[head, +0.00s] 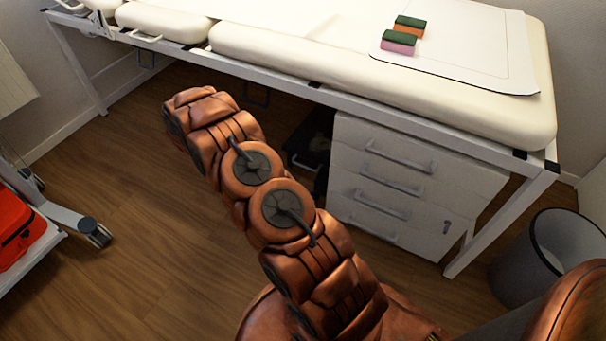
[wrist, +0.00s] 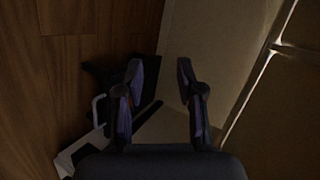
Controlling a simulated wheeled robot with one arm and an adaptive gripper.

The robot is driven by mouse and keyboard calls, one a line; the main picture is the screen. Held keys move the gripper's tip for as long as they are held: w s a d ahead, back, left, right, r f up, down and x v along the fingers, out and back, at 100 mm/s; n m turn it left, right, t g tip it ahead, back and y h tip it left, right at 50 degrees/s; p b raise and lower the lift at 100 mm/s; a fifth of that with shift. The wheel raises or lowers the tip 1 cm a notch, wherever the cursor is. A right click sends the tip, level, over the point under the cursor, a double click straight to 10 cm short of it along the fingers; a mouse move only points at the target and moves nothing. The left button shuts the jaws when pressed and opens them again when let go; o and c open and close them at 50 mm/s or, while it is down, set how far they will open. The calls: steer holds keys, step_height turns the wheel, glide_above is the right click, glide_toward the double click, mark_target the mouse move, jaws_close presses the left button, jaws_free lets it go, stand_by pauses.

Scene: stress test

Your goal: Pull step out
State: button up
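A dark step (head: 308,150) stands in shadow on the floor under the treatment table, left of the white drawer unit. Only part of it shows past my arm in the head view. In the dim wrist view, a dark step-like shape with pale frame parts (wrist: 98,110) lies at the left and behind my fingers. My gripper (wrist: 159,70) is open, its two dark fingers apart with nothing held between them. Whether a finger touches the step, I cannot tell. My gripper does not show in the head view; my copper-coloured arm reaches toward the table's underside.
The cream treatment table (head: 470,115) on white legs overhangs the area. The white drawer unit (head: 400,185) stands right of the step. A bin (head: 545,260) is at the right, a wheeled cart with a red case (head: 18,228) at the left. Open wooden floor (head: 140,200) lies between.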

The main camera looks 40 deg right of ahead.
steer(key=s+d+f+m+g+h+b, duration=0.2)
steer(key=s+d+f, duration=0.15)
steer(key=f, duration=0.25)
steer(key=s+d+f+m+g+h+b, duration=0.1)
steer(key=s+d+f+m+g+b, duration=0.1)
steer(key=s+d+f, duration=0.3)
steer(key=m+g+h+b, duration=0.3)
steer(key=m+g+b, duration=0.1)
steer(key=g+b, duration=0.1)
glide_toward(303, 165)
steer(key=d, duration=0.2)
steer(key=shift+s+d+f+b, duration=0.2)
steer(key=shift+d+f+b, duration=0.25)
steer(key=shift+d, duration=0.85)
steer(key=shift+s+d+f+b, duration=0.25)
steer(key=shift+d+b, duration=0.3)
steer(key=shift+d, duration=0.8)
steer(key=shift+s+d+f+b, duration=0.15)
steer(key=shift+d+f+b, duration=0.3)
steer(key=shift+d, duration=0.85)
steer(key=shift+r, duration=0.1)
jaws_close()
